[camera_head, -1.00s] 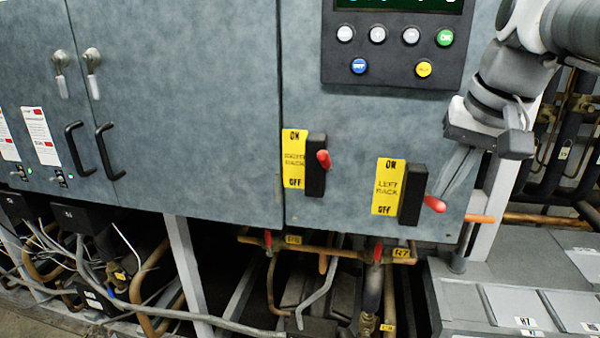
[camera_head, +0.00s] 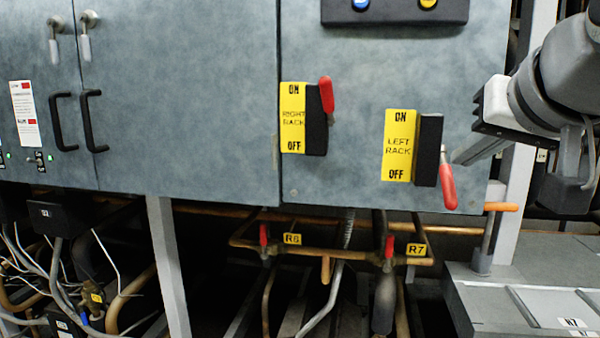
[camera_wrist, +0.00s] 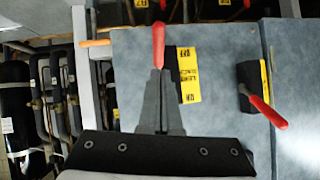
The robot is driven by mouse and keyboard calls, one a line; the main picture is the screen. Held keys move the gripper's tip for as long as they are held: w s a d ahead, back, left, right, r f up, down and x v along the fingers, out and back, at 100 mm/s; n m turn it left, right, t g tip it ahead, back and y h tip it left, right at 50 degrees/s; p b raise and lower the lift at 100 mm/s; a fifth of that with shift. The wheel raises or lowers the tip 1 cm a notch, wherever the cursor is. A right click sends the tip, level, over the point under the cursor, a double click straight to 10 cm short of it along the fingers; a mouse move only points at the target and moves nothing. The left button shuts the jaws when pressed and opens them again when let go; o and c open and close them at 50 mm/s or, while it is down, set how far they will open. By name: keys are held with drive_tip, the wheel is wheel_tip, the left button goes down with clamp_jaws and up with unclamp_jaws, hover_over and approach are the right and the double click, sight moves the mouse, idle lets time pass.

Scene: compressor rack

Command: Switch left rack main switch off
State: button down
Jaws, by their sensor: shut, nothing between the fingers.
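The left rack main switch has a black body (camera_head: 428,150) beside a yellow ON/OFF label (camera_head: 399,145) marked LEFT RACK. Its red handle (camera_head: 447,185) points down, toward OFF. In the wrist view, which is turned upside down, that red handle (camera_wrist: 158,44) points up, toward the OFF end of its label (camera_wrist: 189,75). My gripper (camera_head: 457,158) is shut and empty, just right of the switch near the handle's upper end. In the wrist view the gripper's fingertips (camera_wrist: 160,72) are at the handle's base; I cannot tell whether they touch.
The right rack switch (camera_head: 316,120) is to the left, its red handle (camera_head: 326,95) pointing up. A button panel (camera_head: 395,10) is above. Copper pipes with red valves (camera_head: 389,248) run below. An orange-handled post (camera_head: 490,230) stands close at the right, beside a grey upright.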

sight(454, 191)
drive_tip(key=shift+s+f+t+b, duration=0.1)
drive_tip(key=shift+f+t+b, duration=1.1)
drive_tip(key=shift+b, duration=1.2)
drive_tip(key=shift+f+h+b, duration=0.3)
drive_tip(key=shift+f+b, duration=0.7)
drive_tip(key=shift+b, duration=0.6)
drive_tip(key=shift+w+f+g, duration=0.2)
drive_tip(key=shift+g, duration=0.1)
drive_tip(key=shift+s, duration=0.25)
